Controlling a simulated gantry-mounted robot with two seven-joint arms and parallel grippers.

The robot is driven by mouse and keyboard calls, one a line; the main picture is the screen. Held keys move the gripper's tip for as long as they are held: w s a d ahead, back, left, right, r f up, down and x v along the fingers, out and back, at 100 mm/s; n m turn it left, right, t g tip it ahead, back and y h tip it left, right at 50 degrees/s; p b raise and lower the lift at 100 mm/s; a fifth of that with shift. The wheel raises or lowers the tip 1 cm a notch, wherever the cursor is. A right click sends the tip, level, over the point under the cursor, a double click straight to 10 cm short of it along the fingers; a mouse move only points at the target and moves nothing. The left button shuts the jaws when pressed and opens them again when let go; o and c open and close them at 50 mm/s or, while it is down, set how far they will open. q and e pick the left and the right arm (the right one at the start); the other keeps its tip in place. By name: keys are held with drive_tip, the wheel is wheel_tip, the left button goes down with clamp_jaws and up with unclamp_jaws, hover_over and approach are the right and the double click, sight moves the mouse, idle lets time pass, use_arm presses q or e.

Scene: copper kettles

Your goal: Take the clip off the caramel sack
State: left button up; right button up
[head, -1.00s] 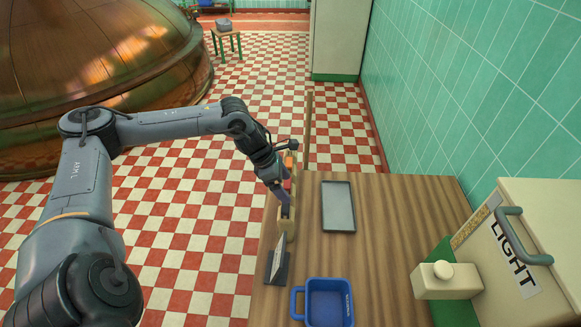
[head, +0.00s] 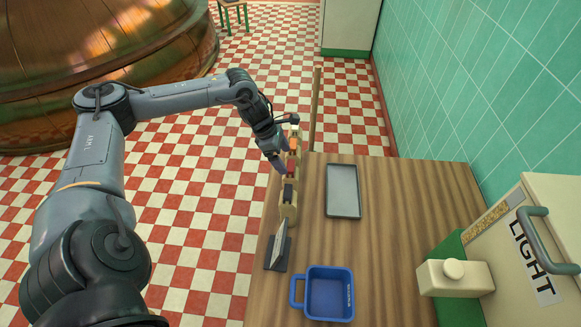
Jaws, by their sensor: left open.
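Several small tan sacks stand in a row along the table's left edge, each with a coloured clip. The nearest sack (head: 288,211) carries a dark clip (head: 289,192). Behind it are a red clip (head: 291,170) and an orange clip (head: 294,143). No label is readable, so I cannot tell which sack is caramel. My left gripper (head: 280,168) is open and points down beside the red clip, on the row's left side. I cannot tell whether it touches anything. My right gripper is not in view.
A grey tray (head: 343,191) lies right of the sacks. A dark stand with a card (head: 278,252) and a blue handled container (head: 330,295) are nearer. A cream box (head: 455,277) and a cabinet marked LIGHT (head: 530,235) stand at right. The table's middle is bare.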

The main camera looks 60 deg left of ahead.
sight(290, 165)
use_arm(q)
drive_tip(key=shift+w+x, duration=0.25)
drive_tip(key=shift+x, duration=1.85)
drive_tip(key=shift+r, duration=0.1)
drive_tip(key=shift+c, duration=0.4)
drive_tip(key=c, duration=1)
drive_tip(key=shift+r, duration=0.1)
drive_tip(key=shift+c, duration=0.2)
